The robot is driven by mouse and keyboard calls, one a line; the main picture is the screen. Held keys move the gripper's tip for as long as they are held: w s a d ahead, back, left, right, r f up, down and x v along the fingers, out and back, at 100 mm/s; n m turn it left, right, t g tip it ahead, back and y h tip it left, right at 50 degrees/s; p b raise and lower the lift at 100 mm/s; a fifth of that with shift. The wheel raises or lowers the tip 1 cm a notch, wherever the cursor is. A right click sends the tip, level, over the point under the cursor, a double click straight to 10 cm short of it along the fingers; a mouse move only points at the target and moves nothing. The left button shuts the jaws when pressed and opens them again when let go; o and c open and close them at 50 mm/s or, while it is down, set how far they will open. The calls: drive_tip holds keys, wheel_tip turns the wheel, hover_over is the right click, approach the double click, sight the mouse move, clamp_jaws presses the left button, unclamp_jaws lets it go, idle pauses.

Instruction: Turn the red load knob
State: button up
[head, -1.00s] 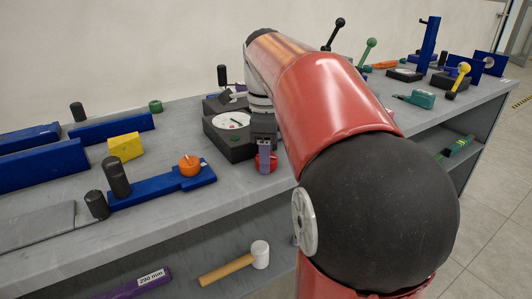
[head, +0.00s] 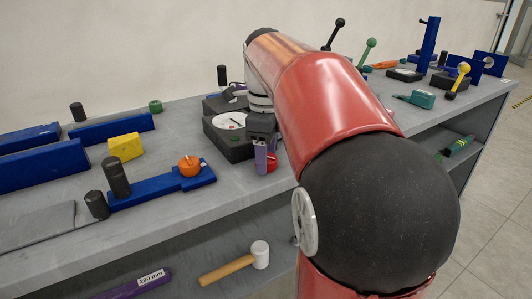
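The red load knob (head: 272,164) sits at the front of a dark tester box (head: 236,148) with a round white dial (head: 229,121). My gripper (head: 266,156) points down at the knob, its purple fingers on either side of it. The near finger covers the knob's left part, and a pale mark shows on the red to its right. The fingers appear shut on the knob, though the contact itself is partly hidden. My red arm hides what lies right of the knob.
An orange knob (head: 189,166) on a blue bar (head: 160,186) and a yellow block (head: 125,147) stand to the left on the grey bench (head: 180,225). Several coloured levers stand at the far right. A mallet (head: 236,264) lies on the lower shelf.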

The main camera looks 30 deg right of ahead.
drive_tip(key=shift+o, duration=1)
wheel_tip(320, 180, up, 8)
drive_tip(key=shift+f, duration=0.1)
drive_tip(key=shift+s, duration=0.1)
